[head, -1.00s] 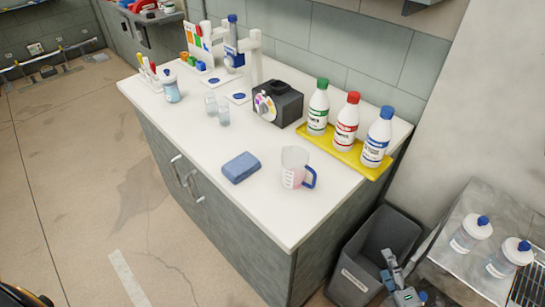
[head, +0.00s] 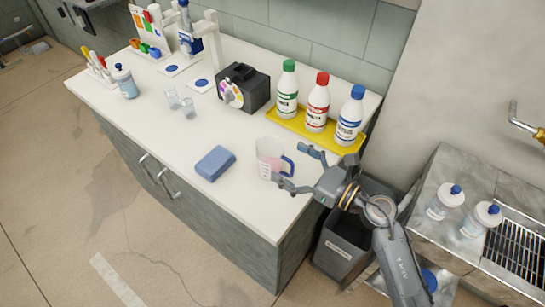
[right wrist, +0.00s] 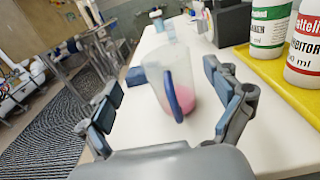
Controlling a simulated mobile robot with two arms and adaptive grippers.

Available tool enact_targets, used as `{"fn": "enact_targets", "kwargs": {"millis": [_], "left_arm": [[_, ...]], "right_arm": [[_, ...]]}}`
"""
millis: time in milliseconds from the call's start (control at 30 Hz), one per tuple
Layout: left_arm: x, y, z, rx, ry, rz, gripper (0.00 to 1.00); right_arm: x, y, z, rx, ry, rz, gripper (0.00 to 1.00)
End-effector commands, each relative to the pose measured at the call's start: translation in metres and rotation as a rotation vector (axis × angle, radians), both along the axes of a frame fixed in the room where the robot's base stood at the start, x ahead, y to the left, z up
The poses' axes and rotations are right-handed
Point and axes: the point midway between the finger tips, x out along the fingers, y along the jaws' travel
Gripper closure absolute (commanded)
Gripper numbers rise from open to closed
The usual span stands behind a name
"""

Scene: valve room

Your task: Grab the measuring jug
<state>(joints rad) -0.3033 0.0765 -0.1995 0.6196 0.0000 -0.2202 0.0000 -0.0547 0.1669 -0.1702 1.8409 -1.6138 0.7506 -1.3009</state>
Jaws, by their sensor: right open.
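The measuring jug (head: 269,157) is clear, with pink liquid at the bottom and a blue handle on its right side. It stands upright near the front right of the white counter. My right gripper (head: 296,168) is open just right of the jug, its fingers on either side of the handle. In the right wrist view the jug (right wrist: 176,80) stands between the two open fingers of the gripper (right wrist: 168,112), handle facing the palm. I cannot tell whether any finger touches it. My left gripper is not in view.
A blue sponge (head: 215,163) lies left of the jug. A yellow tray (head: 290,123) with three capped bottles is behind it, close to my right arm. A black box (head: 243,88) stands further back. A grey bin (head: 346,240) is below, beside a metal sink unit (head: 428,213).

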Motion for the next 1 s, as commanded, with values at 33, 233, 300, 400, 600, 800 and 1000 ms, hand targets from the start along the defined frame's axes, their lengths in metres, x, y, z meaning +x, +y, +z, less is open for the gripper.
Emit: {"fn": "enact_targets", "kwargs": {"millis": [33,233,300,400,600,800,1000], "left_arm": [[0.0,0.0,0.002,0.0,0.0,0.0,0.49],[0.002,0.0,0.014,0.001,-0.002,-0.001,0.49],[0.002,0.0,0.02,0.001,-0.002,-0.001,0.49],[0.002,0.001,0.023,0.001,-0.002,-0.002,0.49],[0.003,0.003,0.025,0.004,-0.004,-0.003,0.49],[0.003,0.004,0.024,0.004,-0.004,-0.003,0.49],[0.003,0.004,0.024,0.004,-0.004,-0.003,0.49]], "right_arm": [[0.002,0.003,0.001,0.001,0.001,0.0,0.09],[0.016,0.016,0.005,0.003,0.001,0.001,0.09],[0.025,0.023,0.006,0.005,0.003,0.0,0.09],[0.034,0.034,0.004,0.005,0.003,-0.001,0.09],[0.04,0.042,0.001,0.001,0.003,0.0,0.09],[0.039,0.042,0.001,0.0,0.002,0.0,0.17],[0.039,0.041,0.001,0.0,0.002,0.0,0.58]]}}
